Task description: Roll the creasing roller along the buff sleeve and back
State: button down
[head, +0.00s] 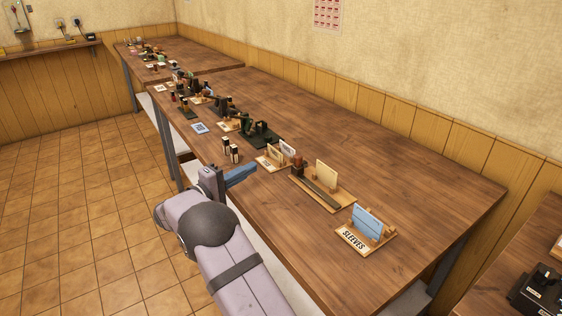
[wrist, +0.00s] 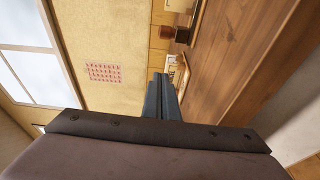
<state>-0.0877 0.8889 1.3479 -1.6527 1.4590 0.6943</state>
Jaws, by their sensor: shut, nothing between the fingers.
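A buff sleeve (head: 327,174) stands upright at the back of a wooden board (head: 341,207) on the bench. A dark strip (head: 320,192) runs along the board's front. A small brown upright piece (head: 298,165) stands at the board's left end; it may be the creasing roller, but it is too small to be sure.
A holder marked SLEEVES (head: 352,238) with blue sleeves (head: 367,221) stands to the right. A small wooden stand (head: 267,164) with cards and two small bottles (head: 230,150) are close to my gripper. Several items line the bench further left. The bench's back right is clear.

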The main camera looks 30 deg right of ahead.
jog(key=p+x, duration=0.1)
jog(key=x, duration=0.9)
jog(key=shift+d+p, duration=0.15)
jog(key=shift+p, duration=0.25)
jog(key=shift+s+d+f+p, duration=0.1)
jog(key=shift+s+d+p, duration=0.2)
jog(key=shift+s, duration=0.6)
jog(key=shift+s+d+p, duration=0.15)
jog(key=shift+s+d, duration=0.25)
jog(key=shift+s, duration=0.5)
jog(key=shift+s, duration=0.1)
jog(key=s+b, duration=0.8)
jog(key=s, duration=0.9)
jog(key=shift+s, duration=0.3)
